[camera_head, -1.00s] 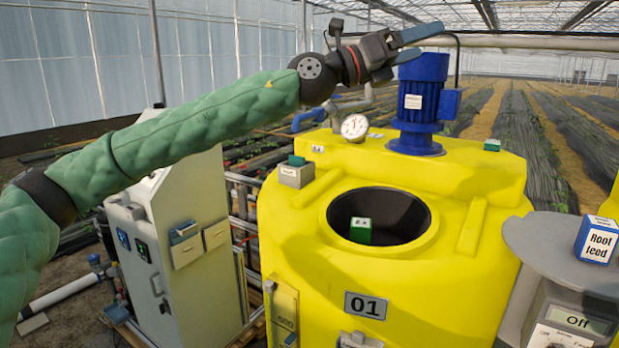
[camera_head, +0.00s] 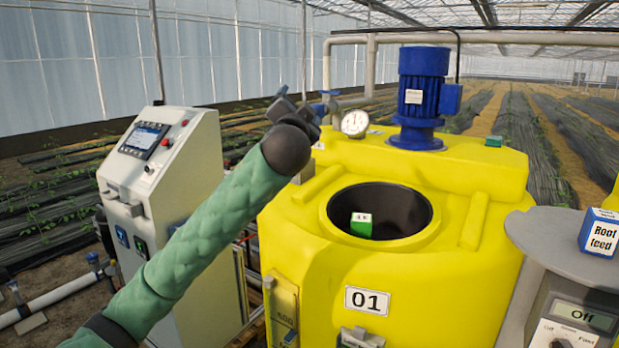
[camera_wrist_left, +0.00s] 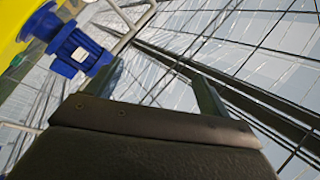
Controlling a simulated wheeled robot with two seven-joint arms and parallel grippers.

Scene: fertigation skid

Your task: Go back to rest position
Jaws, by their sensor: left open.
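My left arm comes in from the lower left in the head view, with its green sleeve bent upward. My left gripper (camera_head: 303,103) is raised left of the yellow tank's gauge, pointing away from the camera. Its fingers are partly hidden by the wrist. In the left wrist view my left gripper (camera_wrist_left: 154,85) has its two fingers spread apart, with nothing between them. My right gripper is not in view.
A yellow tank (camera_head: 400,275) with an open hatch stands at centre; a green and white box (camera_head: 361,224) shows inside the opening. A blue motor (camera_head: 423,90) rises behind. A white control cabinet (camera_head: 190,180) stands left. A "Root feed" box (camera_head: 599,232) sits on a grey surface right.

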